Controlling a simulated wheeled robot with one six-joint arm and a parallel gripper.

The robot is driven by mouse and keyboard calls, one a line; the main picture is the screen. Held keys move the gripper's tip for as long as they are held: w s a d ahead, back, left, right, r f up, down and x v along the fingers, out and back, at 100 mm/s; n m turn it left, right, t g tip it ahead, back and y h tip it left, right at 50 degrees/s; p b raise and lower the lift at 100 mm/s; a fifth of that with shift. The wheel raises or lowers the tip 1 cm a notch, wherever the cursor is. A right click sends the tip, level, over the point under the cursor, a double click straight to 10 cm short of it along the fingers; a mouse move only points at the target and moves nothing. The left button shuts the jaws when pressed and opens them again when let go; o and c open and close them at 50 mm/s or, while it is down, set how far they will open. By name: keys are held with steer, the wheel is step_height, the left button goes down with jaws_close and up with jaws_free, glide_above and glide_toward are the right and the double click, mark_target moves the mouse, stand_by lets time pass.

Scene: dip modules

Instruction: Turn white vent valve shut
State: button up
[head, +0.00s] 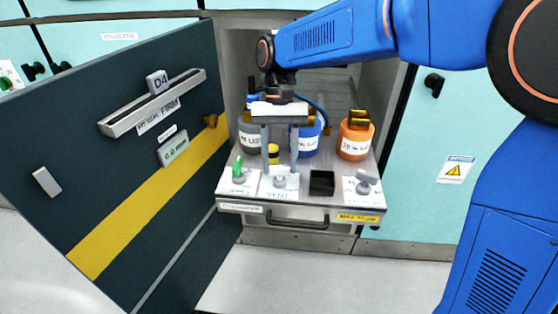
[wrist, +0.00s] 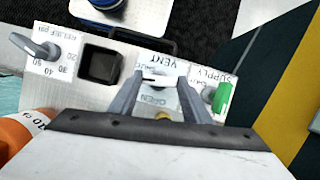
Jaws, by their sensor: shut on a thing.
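The white vent valve (head: 279,182) sits on a white label plate in the middle of the drawer's front panel, partly hidden by my gripper. In the wrist view its white handle (wrist: 155,82) lies across the plate, between the words VENT and OPEN. My gripper (head: 279,172) reaches straight down over the valve. In the wrist view the fingertips of my gripper (wrist: 160,82) are on either side of the handle, shut on it. The handle's exact pointing direction is hard to read.
A green supply valve (head: 238,175) is left of the vent, and a black square socket (head: 322,183) and a grey relief knob (head: 366,181) are right. An orange jar (head: 356,140) and a blue jar (head: 307,140) stand behind. The dark door (head: 120,215) is open at left.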

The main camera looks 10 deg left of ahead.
steer(key=shift+m+y, duration=0.3)
steer(key=shift+m, duration=0.3)
steer(key=o, duration=1)
steer(key=shift+o, duration=0.2)
steer(key=v, duration=1.7)
steer(key=shift+r, duration=0.25)
steer(key=shift+d, duration=0.2)
